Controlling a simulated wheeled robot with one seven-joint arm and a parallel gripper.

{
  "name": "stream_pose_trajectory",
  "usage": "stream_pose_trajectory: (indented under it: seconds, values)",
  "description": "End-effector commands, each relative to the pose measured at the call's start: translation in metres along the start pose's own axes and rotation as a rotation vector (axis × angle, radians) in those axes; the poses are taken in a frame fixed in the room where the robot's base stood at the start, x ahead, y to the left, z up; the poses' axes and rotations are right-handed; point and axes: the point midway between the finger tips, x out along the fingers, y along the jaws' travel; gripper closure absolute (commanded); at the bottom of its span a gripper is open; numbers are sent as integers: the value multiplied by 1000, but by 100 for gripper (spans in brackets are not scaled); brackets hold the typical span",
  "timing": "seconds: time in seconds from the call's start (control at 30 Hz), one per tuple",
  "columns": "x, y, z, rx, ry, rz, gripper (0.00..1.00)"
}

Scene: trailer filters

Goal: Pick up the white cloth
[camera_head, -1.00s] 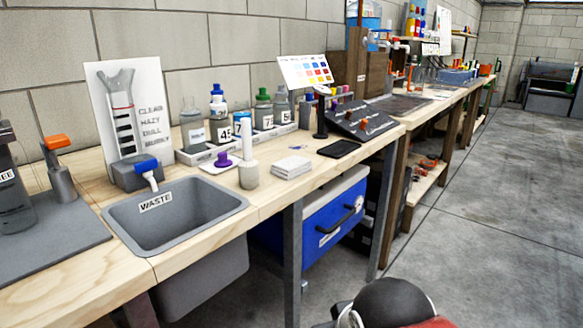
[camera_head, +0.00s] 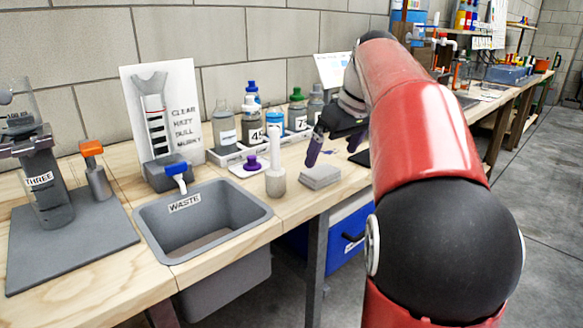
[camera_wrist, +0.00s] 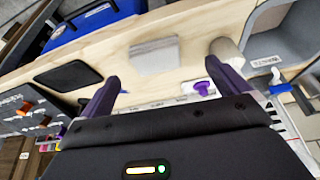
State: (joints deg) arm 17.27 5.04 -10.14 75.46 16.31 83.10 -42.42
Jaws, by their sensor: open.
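The white cloth (camera_head: 320,177) is a small folded stack lying flat on the wooden bench, right of a white cylinder and near the front edge. It also shows in the wrist view (camera_wrist: 154,55), ahead of the fingers and slightly blurred. My gripper (camera_head: 333,153) is above the bench, just behind and above the cloth, and apart from it. In the wrist view my gripper (camera_wrist: 165,87) has its two purple fingers spread wide with nothing between them.
A white cylinder (camera_head: 275,176) stands close left of the cloth, with a purple-knobbed piece (camera_head: 252,163) behind it. Labelled bottles (camera_head: 252,122) stand in a rack at the back. A grey waste sink (camera_head: 203,222) is left. A black flat pad (camera_wrist: 69,75) lies beside the cloth.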

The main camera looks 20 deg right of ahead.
Motion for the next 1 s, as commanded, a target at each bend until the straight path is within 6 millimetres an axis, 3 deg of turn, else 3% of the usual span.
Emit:
stream_pose_trajectory:
  seconds: [0.17,0.7,1.0]
  values:
    - [7,10,-5,-17,-3,-4,0]
    - [74,10,-11,-17,-2,-3,0]
    - [76,10,-11,-17,0,-1,3]
